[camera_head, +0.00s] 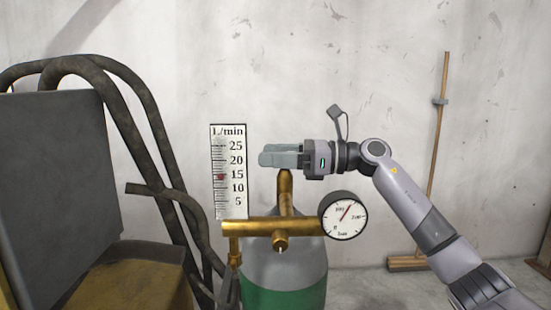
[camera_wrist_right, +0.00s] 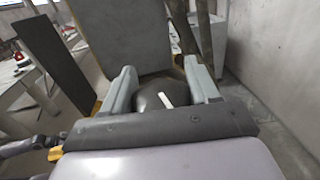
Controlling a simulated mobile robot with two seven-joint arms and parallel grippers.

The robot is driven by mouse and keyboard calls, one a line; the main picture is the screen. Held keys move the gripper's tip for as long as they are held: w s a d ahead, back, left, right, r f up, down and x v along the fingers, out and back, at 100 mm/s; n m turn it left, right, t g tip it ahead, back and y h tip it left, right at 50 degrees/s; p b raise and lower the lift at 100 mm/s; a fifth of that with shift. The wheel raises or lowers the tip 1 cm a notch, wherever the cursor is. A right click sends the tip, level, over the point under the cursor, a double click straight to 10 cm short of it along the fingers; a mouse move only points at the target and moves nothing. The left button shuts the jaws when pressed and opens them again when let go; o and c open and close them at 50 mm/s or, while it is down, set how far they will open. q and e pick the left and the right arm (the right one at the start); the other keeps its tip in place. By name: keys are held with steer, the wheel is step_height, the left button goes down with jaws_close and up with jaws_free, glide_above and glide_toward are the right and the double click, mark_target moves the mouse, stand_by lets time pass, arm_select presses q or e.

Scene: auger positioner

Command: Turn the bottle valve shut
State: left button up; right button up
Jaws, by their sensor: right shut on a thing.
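The bottle (camera_head: 285,290) is green with a grey shoulder and stands in the middle of the head view. A brass valve body (camera_head: 285,188) rises from it. My right gripper (camera_head: 270,158) lies level over the top of the valve, reaching in from the right. In the right wrist view, its jaws (camera_wrist_right: 160,84) are shut on a dark rounded valve knob (camera_wrist_right: 150,96) with a white mark, one finger at each side. In the head view the fingers hide the knob. My left gripper is not in view.
A flow scale (camera_head: 228,170) in L/min stands left of the valve, its red marker near 15. A round gauge (camera_head: 344,216) sits right on the brass pipe (camera_head: 255,228). Dark hoses (camera_head: 140,115) and a grey panel (camera_head: 60,190) stand left. A broom (camera_head: 437,160) leans on the wall.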

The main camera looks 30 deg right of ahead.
steer(key=shift+d+m+t+h, duration=0.1)
steer(key=shift+m+t+h, duration=0.6)
steer(key=shift+t, duration=0.1)
steer(key=shift+w+m+t+h+p, duration=0.1)
steer(key=shift+m+t+h+p, duration=0.2)
steer(key=shift+h+p, duration=0.15)
steer(key=h+p, duration=0.1)
steer(key=m+t+h+p, duration=0.1)
steer(key=p, duration=0.1)
steer(key=shift+w+d+r+m, duration=0.1)
steer(key=shift+r+m, duration=0.05)
steer(key=shift+m, duration=0.15)
steer(key=t+h+p, duration=0.1)
steer(key=p, duration=0.2)
steer(key=shift+d+m, duration=0.1)
steer(key=shift+m, duration=0.3)
steer(key=shift+m+t+h+p, duration=0.3)
steer(key=shift+h+p, duration=0.15)
steer(key=shift+p, duration=0.55)
arm_select(q)
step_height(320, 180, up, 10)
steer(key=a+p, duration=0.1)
steer(key=p, duration=0.2)
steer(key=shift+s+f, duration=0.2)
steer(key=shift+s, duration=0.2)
arm_select(e)
steer(key=shift+w+m+h, duration=0.1)
steer(key=shift+m+h, duration=0.3)
steer(key=shift+h, duration=0.1)
steer(key=shift+f, duration=0.2)
